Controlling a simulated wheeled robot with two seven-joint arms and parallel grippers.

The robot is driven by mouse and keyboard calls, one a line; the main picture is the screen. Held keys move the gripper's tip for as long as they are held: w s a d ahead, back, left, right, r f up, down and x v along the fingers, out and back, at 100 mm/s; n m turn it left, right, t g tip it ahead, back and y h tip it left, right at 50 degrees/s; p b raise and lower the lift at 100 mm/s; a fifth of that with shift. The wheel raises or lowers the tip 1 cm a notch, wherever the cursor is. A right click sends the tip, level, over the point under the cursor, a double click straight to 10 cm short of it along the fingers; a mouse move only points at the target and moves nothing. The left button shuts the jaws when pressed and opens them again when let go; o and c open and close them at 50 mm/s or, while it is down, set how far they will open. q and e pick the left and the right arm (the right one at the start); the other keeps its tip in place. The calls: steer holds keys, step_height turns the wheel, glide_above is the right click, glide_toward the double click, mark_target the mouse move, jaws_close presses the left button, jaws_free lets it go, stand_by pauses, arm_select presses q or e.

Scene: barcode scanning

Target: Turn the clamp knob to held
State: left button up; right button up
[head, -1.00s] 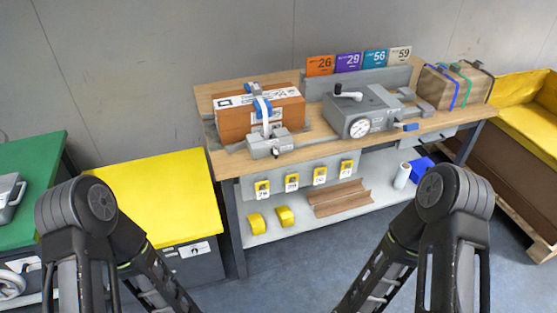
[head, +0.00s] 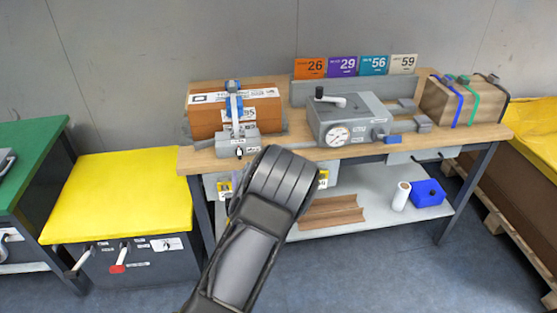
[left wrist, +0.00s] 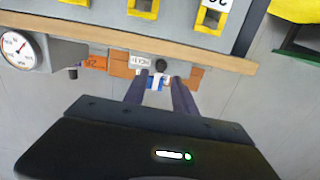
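An orange-brown box (head: 205,121) with white labels sits on the wooden workbench, with a blue-and-white strap clamp (head: 234,108) over it. The clamp's grey block (head: 226,146) stands at the bench's front edge and carries a small dark knob (head: 239,152). In the left wrist view the picture is upside down. There the dark knob (left wrist: 161,63) shows beside the labelled grey block (left wrist: 139,60). My left gripper (left wrist: 159,75) is open, its two fingers apart and pointing towards the knob; contact cannot be told. My right gripper is in neither view.
A grey gauge box (head: 352,121) with a black-topped lever and a blue handle stands right of the clamp. A strapped brown parcel (head: 447,100) is farther right. Number cards stand behind. My arm link hides part of the lower shelf (head: 375,212). A yellow-topped cabinet (head: 115,190) is at left.

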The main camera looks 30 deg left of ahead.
mark_target(240, 157)
arm_select(q)
steer(key=shift+s+a+r, duration=0.1)
steer(key=shift+a+r, duration=0.05)
steer(key=shift+r, duration=0.2)
steer(key=shift+p+x, duration=0.5)
steer(key=shift+x, duration=3.45)
steer(key=shift+r, duration=0.15)
jaws_close()
